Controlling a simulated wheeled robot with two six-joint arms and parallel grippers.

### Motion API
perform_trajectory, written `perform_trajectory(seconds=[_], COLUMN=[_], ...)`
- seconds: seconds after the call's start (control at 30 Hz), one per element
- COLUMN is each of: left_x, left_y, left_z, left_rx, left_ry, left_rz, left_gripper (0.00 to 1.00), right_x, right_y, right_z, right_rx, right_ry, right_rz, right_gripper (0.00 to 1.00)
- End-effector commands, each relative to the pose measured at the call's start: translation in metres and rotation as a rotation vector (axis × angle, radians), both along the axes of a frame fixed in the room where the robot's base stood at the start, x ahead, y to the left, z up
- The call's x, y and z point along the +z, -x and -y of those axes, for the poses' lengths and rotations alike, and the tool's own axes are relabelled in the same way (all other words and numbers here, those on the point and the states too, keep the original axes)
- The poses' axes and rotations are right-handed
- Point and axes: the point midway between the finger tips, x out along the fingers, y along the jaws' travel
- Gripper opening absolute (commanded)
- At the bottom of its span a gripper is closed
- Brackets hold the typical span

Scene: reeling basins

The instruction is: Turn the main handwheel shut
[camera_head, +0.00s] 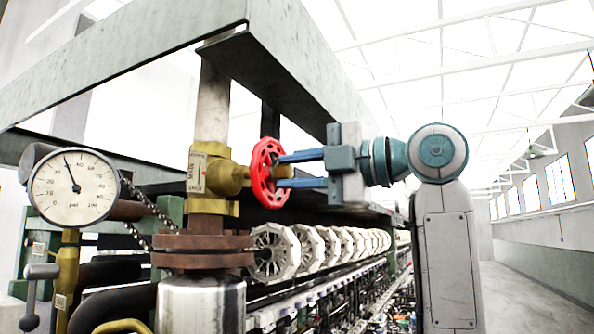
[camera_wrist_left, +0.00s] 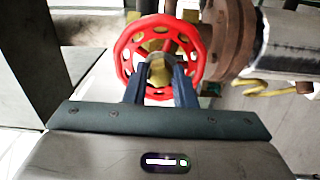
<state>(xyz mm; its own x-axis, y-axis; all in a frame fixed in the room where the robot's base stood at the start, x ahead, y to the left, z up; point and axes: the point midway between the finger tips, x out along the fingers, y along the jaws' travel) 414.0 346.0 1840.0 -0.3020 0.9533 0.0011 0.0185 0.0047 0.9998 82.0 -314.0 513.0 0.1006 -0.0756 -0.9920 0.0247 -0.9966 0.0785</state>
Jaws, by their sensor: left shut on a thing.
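The red handwheel (camera_head: 268,195) sits on the side of a brass valve (camera_head: 222,178) in the head view. It faces right, and its spoked rim also shows in the left wrist view (camera_wrist_left: 121,57). My left gripper (camera_head: 281,170) reaches it from the right, with two blue fingers pointing at the wheel's middle. The fingers are shut on the handwheel near its brass-coloured hub. In the left wrist view the fingertips (camera_wrist_left: 161,75) lie on either side of the hub, inside the rim. The exact contact is partly hidden. My right gripper is not in view.
A round pressure gauge (camera_head: 73,187) stands left of the valve, with a chain (camera_head: 140,212) beside it. A rusty flange (camera_head: 203,250) lies below the valve. A grey beam (camera_head: 285,60) runs above the gripper. White reels (camera_head: 272,252) line up behind. The aisle at right is clear.

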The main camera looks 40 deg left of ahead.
Motion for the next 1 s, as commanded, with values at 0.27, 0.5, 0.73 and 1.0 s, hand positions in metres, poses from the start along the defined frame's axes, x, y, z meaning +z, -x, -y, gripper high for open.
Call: perform_trajectory(seconds=[0.27,0.5,0.73,1.0], left_x=[-0.0007,-0.0006,-0.0005,-0.0003], left_y=[0.0005,0.0004,0.0004,0.0003], left_z=[-0.0002,-0.0002,-0.0002,-0.0002], left_rx=[0.002,0.003,0.003,0.002], left_ry=[0.114,0.198,0.215,0.214], left_rz=[-0.352,-0.620,-0.673,-0.672], left_gripper=[0.01,0.01,0.01,0.40], right_x=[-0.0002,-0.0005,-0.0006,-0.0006], right_y=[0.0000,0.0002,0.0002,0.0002], right_z=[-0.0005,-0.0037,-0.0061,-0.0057], right_rx=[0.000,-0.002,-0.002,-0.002], right_ry=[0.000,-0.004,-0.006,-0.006], right_rz=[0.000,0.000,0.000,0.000], right_gripper=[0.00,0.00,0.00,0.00])
